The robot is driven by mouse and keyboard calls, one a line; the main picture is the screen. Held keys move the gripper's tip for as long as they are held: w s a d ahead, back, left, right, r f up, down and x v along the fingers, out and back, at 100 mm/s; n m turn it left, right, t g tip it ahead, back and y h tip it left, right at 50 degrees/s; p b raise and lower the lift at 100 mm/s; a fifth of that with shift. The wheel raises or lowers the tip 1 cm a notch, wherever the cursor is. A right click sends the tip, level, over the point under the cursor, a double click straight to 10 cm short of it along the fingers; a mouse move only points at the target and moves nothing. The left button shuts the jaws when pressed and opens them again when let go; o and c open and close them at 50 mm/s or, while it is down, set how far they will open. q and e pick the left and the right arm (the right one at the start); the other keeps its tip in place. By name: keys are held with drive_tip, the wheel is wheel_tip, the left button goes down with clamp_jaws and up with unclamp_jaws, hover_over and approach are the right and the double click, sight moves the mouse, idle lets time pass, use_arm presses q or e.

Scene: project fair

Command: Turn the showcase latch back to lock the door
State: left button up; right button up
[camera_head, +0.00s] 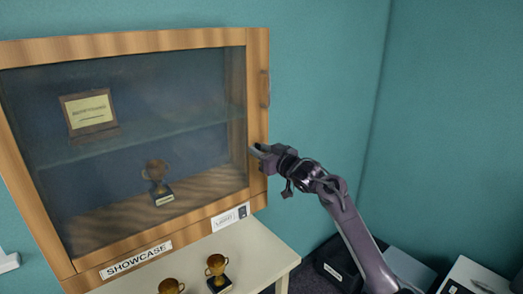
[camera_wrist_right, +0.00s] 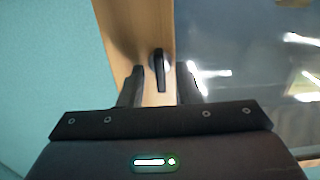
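The showcase (camera_head: 258,60) is a wooden-framed cabinet with a glass door, which looks shut in the head view. The latch (camera_wrist_right: 159,64) is a small dark lever on the wooden frame in the wrist view, lying along the length of the frame strip. My right gripper (camera_head: 257,151) is at the right frame of the door, and its hand hides the latch in the head view. In the wrist view its two dark fingers are apart, one on each side of the latch. I cannot tell whether they touch it. My left gripper is not in view.
Behind the glass are a plaque (camera_head: 90,112) and a trophy (camera_head: 157,182). Two gold trophies, one of them whole (camera_head: 217,272), stand on the pale table (camera_head: 262,250) below. Dark boxes (camera_head: 335,270) lie lower right.

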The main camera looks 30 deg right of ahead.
clamp_jaws()
drive_tip(key=n+b, duration=0.4)
drive_tip(key=n, duration=0.2)
drive_tip(key=n+b, duration=0.3)
drive_tip(key=n, duration=0.3)
drive_tip(key=n+b, duration=0.4)
drive_tip(key=n, duration=0.2)
drive_tip(key=shift+a+f+b, duration=0.25)
drive_tip(key=shift+b, duration=0.1)
idle(0.4)
